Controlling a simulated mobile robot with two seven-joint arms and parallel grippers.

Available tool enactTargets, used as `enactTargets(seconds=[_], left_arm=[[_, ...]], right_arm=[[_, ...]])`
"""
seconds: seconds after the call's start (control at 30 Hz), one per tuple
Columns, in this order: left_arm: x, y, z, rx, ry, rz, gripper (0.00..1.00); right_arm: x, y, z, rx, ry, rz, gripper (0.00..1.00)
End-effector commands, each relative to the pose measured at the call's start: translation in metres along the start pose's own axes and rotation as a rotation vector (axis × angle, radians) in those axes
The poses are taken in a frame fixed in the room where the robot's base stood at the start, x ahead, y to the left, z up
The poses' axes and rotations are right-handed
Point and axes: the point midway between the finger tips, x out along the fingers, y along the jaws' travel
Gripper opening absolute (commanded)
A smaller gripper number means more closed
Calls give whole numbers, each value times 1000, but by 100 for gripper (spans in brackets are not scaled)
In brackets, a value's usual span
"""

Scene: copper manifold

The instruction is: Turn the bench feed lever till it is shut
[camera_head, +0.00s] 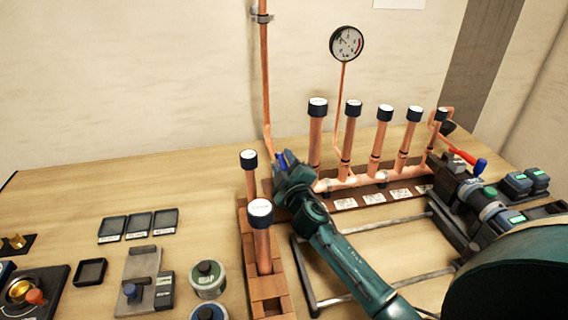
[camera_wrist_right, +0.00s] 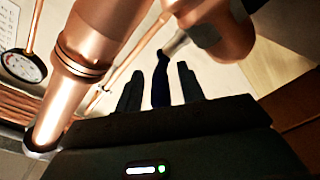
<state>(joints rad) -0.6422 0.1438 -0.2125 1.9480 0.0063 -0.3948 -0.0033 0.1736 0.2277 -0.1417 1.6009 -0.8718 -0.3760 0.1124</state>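A dark blue lever (camera_wrist_right: 160,80) shows in the right wrist view, hanging from a grey stem beside a copper fitting. My right gripper (camera_wrist_right: 160,88) has one dark finger on each side of it, with a visible gap to both fingers, so it is open around the lever and not clamped. In the head view the right gripper (camera_head: 284,165) is at the left end of the copper manifold (camera_head: 345,183), at the foot of the wall riser. A bit of blue lever (camera_head: 282,159) shows there; the gripper hides the rest. My left gripper is not in view.
Capped copper pipes (camera_head: 316,135) stand close right of the gripper, and more stand in a wooden rack (camera_head: 255,285) at its left. A red lever with a blue end (camera_head: 466,158) is at the right. A gauge (camera_head: 346,43) rises behind. The back-left bench is clear.

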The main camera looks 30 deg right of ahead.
Motion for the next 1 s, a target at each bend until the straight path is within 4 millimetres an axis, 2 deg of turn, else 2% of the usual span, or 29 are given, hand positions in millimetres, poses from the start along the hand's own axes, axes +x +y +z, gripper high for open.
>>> enactTargets(seconds=[0.27, 0.7, 1.0], left_arm=[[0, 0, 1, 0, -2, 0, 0], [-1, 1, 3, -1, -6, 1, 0], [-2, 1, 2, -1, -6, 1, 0]], right_arm=[[1, 0, 0, 1, 1, 0, 37], [0, 0, 0, 1, 0, 0, 1], [0, 0, 0, 1, 0, 0, 0]])
